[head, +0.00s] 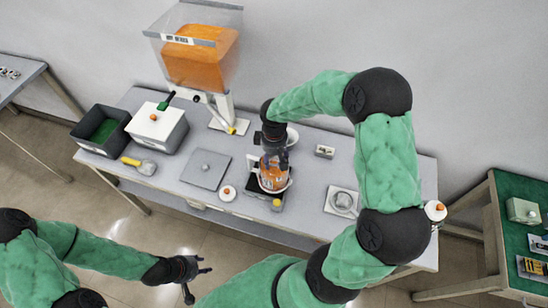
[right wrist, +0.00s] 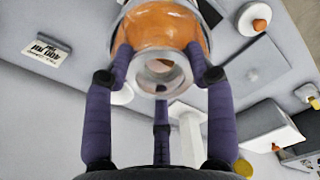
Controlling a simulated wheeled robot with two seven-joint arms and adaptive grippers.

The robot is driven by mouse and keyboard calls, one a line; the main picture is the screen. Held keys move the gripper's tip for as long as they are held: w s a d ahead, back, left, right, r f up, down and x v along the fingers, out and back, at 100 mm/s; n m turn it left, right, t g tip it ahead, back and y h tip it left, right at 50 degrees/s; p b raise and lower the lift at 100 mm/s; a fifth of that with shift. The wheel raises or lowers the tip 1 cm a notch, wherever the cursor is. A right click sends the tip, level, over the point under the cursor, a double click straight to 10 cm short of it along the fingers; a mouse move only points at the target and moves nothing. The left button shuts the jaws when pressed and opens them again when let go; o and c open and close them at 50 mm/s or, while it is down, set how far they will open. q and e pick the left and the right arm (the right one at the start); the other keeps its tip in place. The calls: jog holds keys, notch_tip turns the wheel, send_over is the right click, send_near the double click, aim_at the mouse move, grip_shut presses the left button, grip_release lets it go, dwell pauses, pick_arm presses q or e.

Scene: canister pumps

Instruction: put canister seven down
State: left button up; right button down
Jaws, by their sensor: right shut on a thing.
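A clear canister with orange contents (head: 273,181) is in my right gripper (head: 274,160), over the middle of the grey table. The fingers close around it from above. Its marking is too small to read. In the right wrist view the canister (right wrist: 160,28) shows its clear round end between the purple fingers. It is over a dark device with a yellow knob (head: 277,203) and a pale rim; I cannot tell whether it touches. My left gripper (head: 197,275) is open and empty, in front of the table, with its fingers spread.
The grey table (head: 315,190) holds a tall orange-filled hopper (head: 200,62), a white box (head: 157,128), a dark bin (head: 85,140), a grey plate (head: 205,169), a white lid with an orange knob (head: 227,193) and a round fixture (head: 342,202). A green-topped table (head: 512,184) stands at right.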

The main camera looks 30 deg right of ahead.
jog(key=shift+f, duration=0.15)
jog(key=shift+c, duration=2.1)
grip_release()
